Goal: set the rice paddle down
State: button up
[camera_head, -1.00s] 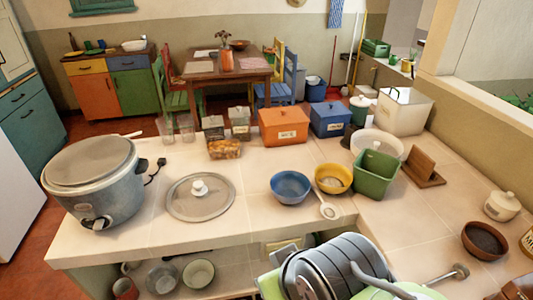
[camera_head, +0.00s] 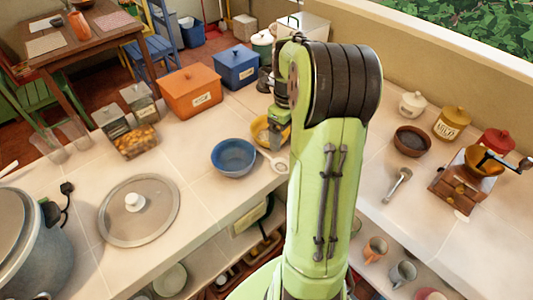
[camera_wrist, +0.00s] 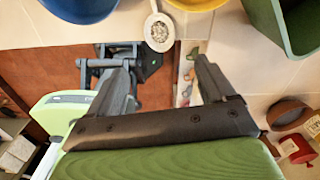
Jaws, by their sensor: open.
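A pale, slim thing (camera_head: 8,168) at the left edge, beside the rice cooker (camera_head: 30,245), may be the rice paddle; it is too cut off to tell. A white-rimmed round-headed spoon or strainer (camera_head: 279,166) lies on the counter by the yellow bowl (camera_head: 262,131). It also shows at the top of the wrist view (camera_wrist: 159,32). My gripper (camera_wrist: 165,62) is open, with nothing visible between its fingers. The strainer's head appears just beyond the fingertips, apart from them. In the head view my arm hides much of the counter's middle.
A blue bowl (camera_head: 233,157) and a glass lid (camera_head: 138,210) lie on the counter (camera_head: 205,200). Orange (camera_head: 191,91) and blue (camera_head: 236,67) boxes stand behind. A green bin (camera_wrist: 290,25) is at the wrist view's upper right. A grinder (camera_head: 465,182) stands at right.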

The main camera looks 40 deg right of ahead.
aim_at(281, 165)
jog(key=f, duration=0.4)
jog(key=f+b, duration=0.1)
jog(key=f, duration=0.3)
jog(key=f+b, duration=0.1)
jog(key=f, duration=0.3)
jog(key=shift+w+f, duration=0.3)
jog(key=shift+w, duration=0.05)
jog(key=shift+s+r, duration=0.1)
jog(key=shift+c, duration=0.5)
jog(key=c, duration=1)
jog(key=shift+r, duration=0.1)
